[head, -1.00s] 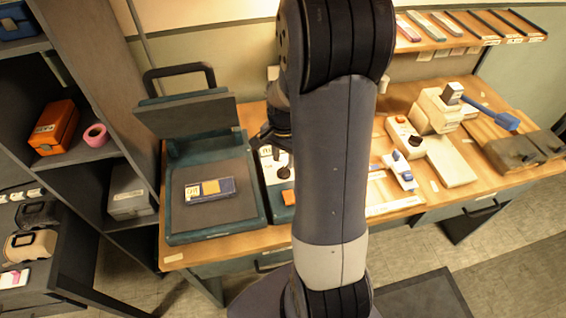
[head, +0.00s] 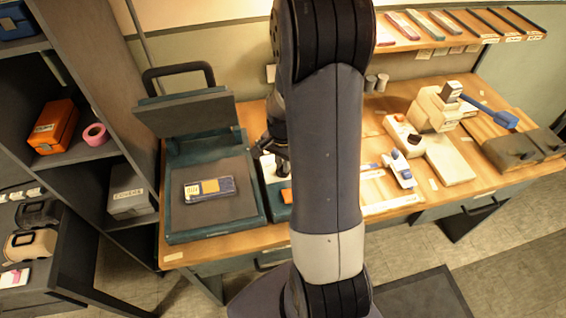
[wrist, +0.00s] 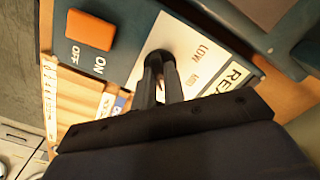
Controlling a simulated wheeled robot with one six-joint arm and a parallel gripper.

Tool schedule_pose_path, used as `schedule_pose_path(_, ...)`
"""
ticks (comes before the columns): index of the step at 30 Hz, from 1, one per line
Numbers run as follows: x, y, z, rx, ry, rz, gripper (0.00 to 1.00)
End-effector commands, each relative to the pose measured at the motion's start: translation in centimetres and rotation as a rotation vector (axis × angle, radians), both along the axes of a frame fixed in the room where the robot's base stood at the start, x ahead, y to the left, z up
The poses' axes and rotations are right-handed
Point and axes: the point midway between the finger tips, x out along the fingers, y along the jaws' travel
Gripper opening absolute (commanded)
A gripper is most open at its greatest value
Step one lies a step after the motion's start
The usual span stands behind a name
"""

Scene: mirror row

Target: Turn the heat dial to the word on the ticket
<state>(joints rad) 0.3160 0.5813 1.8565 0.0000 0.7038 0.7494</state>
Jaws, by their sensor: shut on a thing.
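The heat dial (wrist: 158,56) is a dark round knob on a white panel (wrist: 195,42) printed LOW and MID; any further word is hidden. My gripper (wrist: 160,72) has its fingers around the knob, shut on it. In the head view my gripper (head: 281,160) is over the control box, with the arm covering part of it. A blue piece with an orange patch and a pale ticket-like label (head: 194,190) lies on the press bed (head: 240,215); the label is too small to read surely.
An orange switch (wrist: 90,30) marked ON and OFF sits beside the dial. A label starting REA (wrist: 228,78) is on the box edge. The raised press lid (head: 185,117) stands left of my gripper. A cream device (head: 437,108) stands right on the bench.

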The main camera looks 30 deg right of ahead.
Motion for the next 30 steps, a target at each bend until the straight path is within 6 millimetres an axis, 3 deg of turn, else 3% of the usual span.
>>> schedule_pose_path(16, 0.03, -0.01, -0.06, 0.000, -0.001, 0.058, 0.00)
schedule_pose_path(30, 0.03, -0.01, -0.12, 0.000, -0.001, 0.413, 0.00)
